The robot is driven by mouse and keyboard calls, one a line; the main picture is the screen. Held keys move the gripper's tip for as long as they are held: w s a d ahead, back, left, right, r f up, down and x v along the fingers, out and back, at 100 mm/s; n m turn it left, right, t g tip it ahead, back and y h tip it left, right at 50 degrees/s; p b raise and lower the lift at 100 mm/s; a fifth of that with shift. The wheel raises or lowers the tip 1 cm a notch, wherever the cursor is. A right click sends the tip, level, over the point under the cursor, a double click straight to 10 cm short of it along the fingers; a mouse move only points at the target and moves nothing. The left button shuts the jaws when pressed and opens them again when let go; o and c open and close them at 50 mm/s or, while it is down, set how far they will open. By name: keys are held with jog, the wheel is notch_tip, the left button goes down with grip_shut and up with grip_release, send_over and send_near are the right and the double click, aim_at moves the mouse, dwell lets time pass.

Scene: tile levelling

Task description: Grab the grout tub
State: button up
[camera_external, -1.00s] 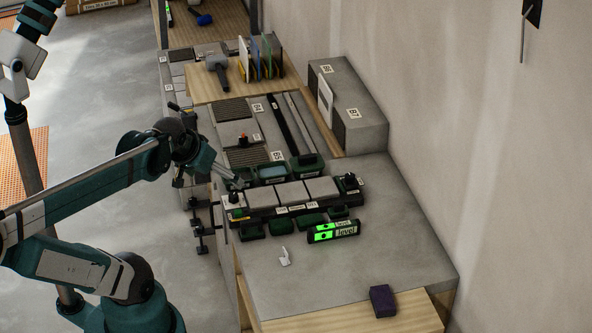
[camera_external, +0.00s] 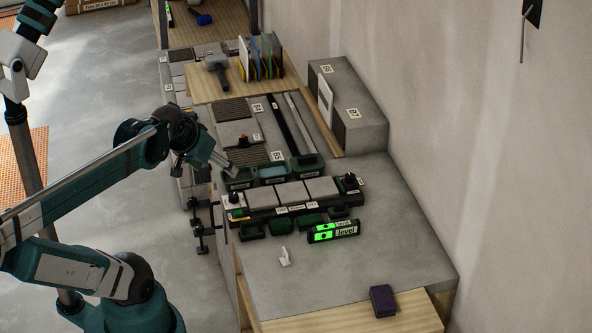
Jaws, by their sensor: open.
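Several small dark green tubs stand on the grey worktop, and I cannot tell which is the grout tub. Behind the tile row are a left tub (camera_external: 238,181), a middle tub with pale blue-grey contents (camera_external: 272,173) and a right tub with dark contents (camera_external: 306,167). Smaller green tubs (camera_external: 281,227) stand in front of the row. My gripper (camera_external: 232,171) is open, tilted down to the right, above or just behind the left back tub and partly covering it. Whether it touches that tub cannot be told.
A row of grey tiles (camera_external: 292,194) on a dark rack lies in front of the back tubs. A level with a bright green display (camera_external: 333,232), a white clip (camera_external: 285,257) and a purple block (camera_external: 383,300) lie nearer.

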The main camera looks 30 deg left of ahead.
jog(key=w+a+m+h+b, duration=0.4)
jog(key=w+h+b, duration=0.2)
jog(key=w, duration=0.9)
jog(key=w+a+r+m+t+h+b, duration=0.1)
jog(key=w+a+m+t+h+b, duration=0.45)
jog(key=a, duration=0.85)
jog(key=g+y+p, duration=0.1)
jog(key=g+p, duration=0.1)
send_near(238, 180)
jog(key=shift+n, duration=0.25)
jog(key=d+r, duration=0.1)
jog(key=r, duration=0.1)
jog(key=d+r, duration=0.1)
jog(key=shift+d+r, duration=0.3)
jog(key=shift+r, duration=0.05)
jog(key=shift+d, duration=0.1)
jog(key=shift+x, duration=1.2)
jog(key=shift+f, duration=0.1)
